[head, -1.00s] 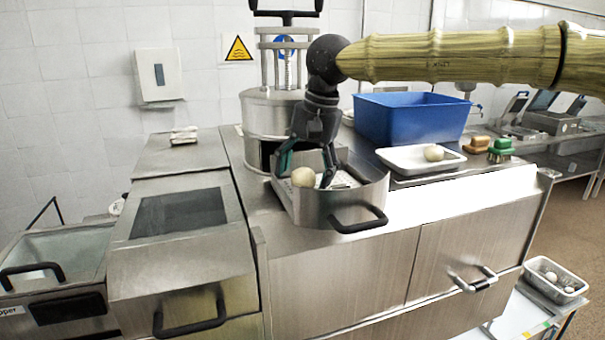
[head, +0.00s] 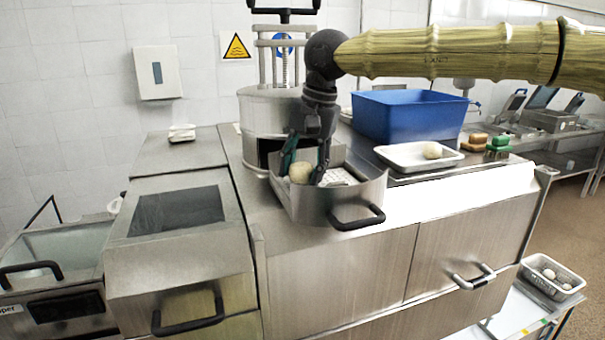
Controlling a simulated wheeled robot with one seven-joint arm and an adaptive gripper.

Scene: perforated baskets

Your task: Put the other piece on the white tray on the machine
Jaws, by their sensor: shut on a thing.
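A pale round piece (head: 300,173) is at the left side of the metal pull-out basket (head: 330,209) at the foot of the machine (head: 268,112). My gripper (head: 303,174) reaches down into the basket and is shut on this piece, one finger on each side of it. The piece is still at the basket, and its underside is hidden by the basket's front wall. The white tray (head: 393,159) lies on the steel counter to the right, in front of the blue bin. Another pale round piece (head: 432,150) rests on the tray.
A blue bin (head: 408,116) stands behind the tray. A brown sponge (head: 474,142) and a green-topped brush (head: 499,143) are to the tray's right. The basket's black handle (head: 358,218) sticks out in front. A container (head: 552,275) with pale pieces stands low at right.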

